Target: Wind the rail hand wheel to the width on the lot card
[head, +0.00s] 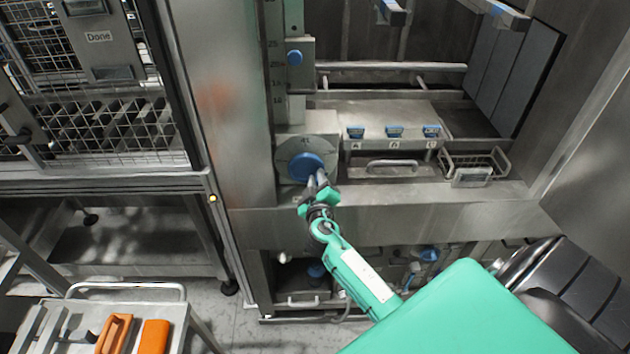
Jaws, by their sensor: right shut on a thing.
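The rail hand wheel is a grey round dial with a blue knob (305,166), set low on the machine's left post. My right gripper (317,182) comes up from below and is shut on the wheel's blue knob at its lower right; its fingers hide part of it. Above the wheel stands a vertical scale (274,62) with small numbers. A slider block with a blue button (294,57) sits beside it; the exact reading is too small to tell. I cannot make out a lot card. My left gripper is not in view.
Right of the wheel is a steel ledge with several blue clips (394,131), a handle below it, and a wire basket (473,165). A trolley with orange items (155,336) is at lower left.

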